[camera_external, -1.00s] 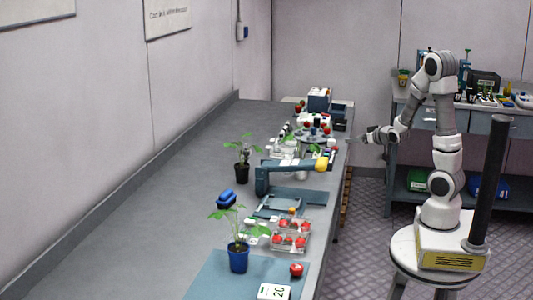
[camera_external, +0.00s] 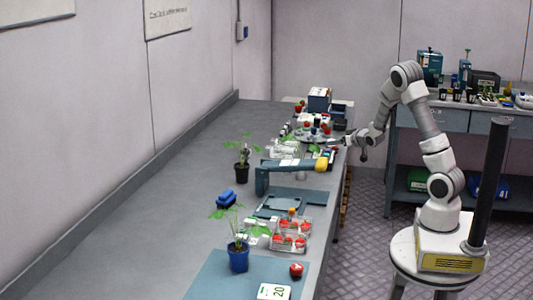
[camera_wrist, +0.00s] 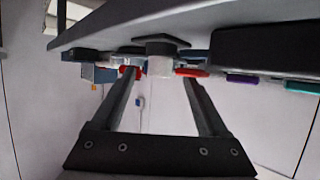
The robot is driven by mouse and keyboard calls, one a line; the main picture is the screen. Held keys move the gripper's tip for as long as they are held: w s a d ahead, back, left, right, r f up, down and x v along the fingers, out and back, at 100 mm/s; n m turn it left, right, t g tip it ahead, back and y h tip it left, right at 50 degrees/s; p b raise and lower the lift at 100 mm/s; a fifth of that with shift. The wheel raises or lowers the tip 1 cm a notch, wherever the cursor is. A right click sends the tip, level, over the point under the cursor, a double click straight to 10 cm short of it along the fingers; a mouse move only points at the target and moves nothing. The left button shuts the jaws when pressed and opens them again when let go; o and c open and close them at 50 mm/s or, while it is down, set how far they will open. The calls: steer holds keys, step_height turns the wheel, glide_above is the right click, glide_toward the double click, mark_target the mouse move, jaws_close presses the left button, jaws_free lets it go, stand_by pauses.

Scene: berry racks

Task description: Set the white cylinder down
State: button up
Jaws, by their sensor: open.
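In the wrist view a white cylinder (camera_wrist: 160,66) stands out in the gap between the tips of my gripper (camera_wrist: 160,80). Its dark flat end meets a grey slab (camera_wrist: 140,22) along the top of the picture. The fingers are apart, one on each side of the cylinder. I cannot tell whether either finger touches it. In the external view my gripper (camera_external: 345,142) is at the right edge of the bench (camera_external: 150,225). The cylinder cannot be made out there.
In the wrist view a black block (camera_wrist: 265,52) and purple and teal pieces lie to the right. In the external view a yellow-and-blue device (camera_external: 292,164), potted plants and berry boxes (camera_external: 290,242) crowd the bench. Its left side is clear.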

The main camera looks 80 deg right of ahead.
steer(key=x, duration=0.4)
steer(key=shift+d+f, duration=0.1)
steer(key=shift+c, duration=0.2)
jaws_close()
